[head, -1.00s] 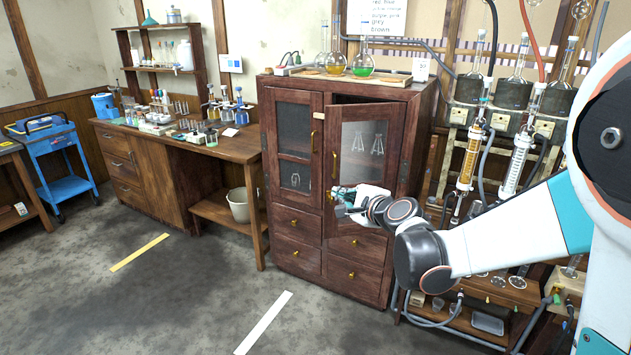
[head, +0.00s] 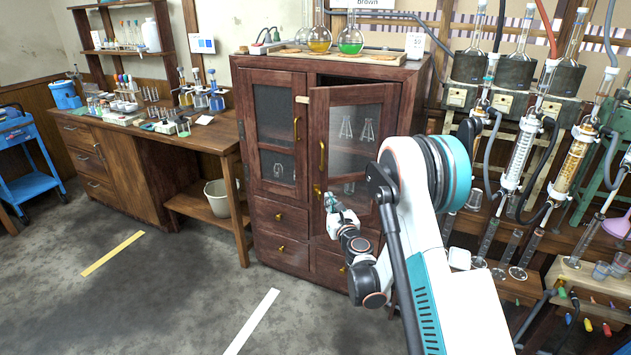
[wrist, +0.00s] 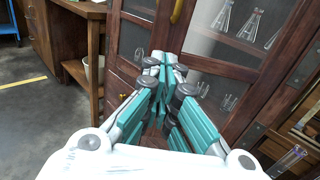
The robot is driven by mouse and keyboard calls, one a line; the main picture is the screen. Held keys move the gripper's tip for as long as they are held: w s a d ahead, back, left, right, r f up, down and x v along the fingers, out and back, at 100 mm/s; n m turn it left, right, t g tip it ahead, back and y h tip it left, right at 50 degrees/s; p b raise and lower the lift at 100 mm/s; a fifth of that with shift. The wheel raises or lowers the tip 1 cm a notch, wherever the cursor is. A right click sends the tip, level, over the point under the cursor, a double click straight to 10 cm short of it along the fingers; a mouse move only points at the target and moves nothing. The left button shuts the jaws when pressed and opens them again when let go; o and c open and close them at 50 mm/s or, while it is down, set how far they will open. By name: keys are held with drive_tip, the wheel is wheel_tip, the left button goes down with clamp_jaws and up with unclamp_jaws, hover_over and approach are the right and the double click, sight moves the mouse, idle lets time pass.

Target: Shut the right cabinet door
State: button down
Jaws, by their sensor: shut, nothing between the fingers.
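The right cabinet door (head: 318,140) stands ajar, with a dark gap above its top edge and its free left edge out in front of the frame. It has a glass pane and a brass handle (head: 322,158); the handle also shows in the wrist view (wrist: 177,10). My gripper (head: 330,197) is shut and empty, low in front of the door near its free edge. In the wrist view the teal fingers (wrist: 160,62) meet just below the handle, over the door's lower frame. I cannot tell whether they touch the door. The left door (head: 273,125) looks closed.
Flasks of orange and green liquid (head: 351,38) stand on the cabinet top. Glassware shows behind the door's pane. A wooden bench (head: 215,140) with a bucket (head: 218,198) is to the left, the glass reflux rig (head: 522,140) to the right. Floor in front is clear.

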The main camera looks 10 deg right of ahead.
sight(315, 177)
drive_tip(key=w+b, duration=0.1)
drive_tip(key=w, duration=0.3)
drive_tip(key=w+b, duration=0.1)
drive_tip(key=w, duration=0.3)
drive_tip(key=w+a+b, duration=0.1)
drive_tip(key=w+b, duration=0.1)
drive_tip(key=w, duration=0.2)
drive_tip(key=shift+w, duration=0.15)
drive_tip(key=shift+w+a, duration=0.1)
drive_tip(key=shift+w, duration=0.55)
drive_tip(key=shift+w+r, duration=0.1)
